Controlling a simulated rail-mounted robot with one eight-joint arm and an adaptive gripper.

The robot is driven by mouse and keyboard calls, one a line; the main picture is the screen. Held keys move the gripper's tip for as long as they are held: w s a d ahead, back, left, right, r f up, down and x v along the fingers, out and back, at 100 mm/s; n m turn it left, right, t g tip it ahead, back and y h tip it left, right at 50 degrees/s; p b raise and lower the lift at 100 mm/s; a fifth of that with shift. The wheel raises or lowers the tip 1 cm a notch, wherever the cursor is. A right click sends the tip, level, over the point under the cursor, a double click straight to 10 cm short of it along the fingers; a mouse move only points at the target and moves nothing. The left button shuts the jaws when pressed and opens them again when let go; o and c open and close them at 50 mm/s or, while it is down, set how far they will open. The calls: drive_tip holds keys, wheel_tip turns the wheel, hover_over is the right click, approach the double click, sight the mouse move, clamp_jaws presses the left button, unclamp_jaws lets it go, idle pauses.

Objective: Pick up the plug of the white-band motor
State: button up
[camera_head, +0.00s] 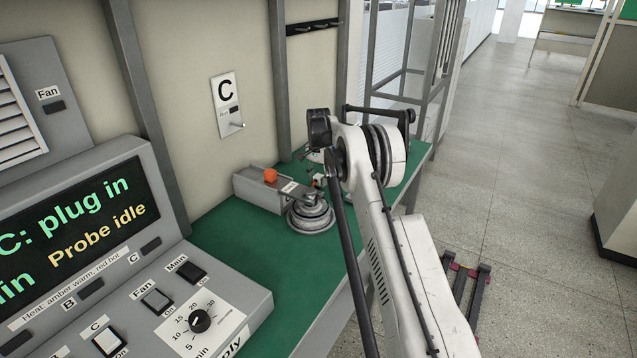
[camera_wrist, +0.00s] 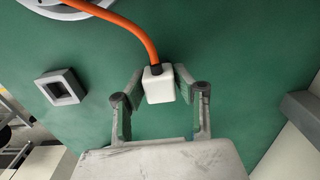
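The plug (camera_wrist: 159,89) is a small white block on an orange cable (camera_wrist: 138,33), seen in the wrist view on or just above the green bench top. My gripper (camera_wrist: 159,82) has its fingers spread either side of the plug, with the tips very near its sides. I see no clear grip on it. The cable runs up left toward a pale, round motor part (camera_wrist: 62,8), cut off by the frame edge.
A grey square frame with a dark opening (camera_wrist: 60,87) lies left of the plug. In the head view, a grey box (camera_head: 262,194) with an orange knob (camera_head: 270,175) is behind the motor. A control console (camera_head: 190,290) fills the lower left. Green bench top (camera_head: 235,240) is clear between.

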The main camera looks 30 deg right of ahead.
clamp_jaws()
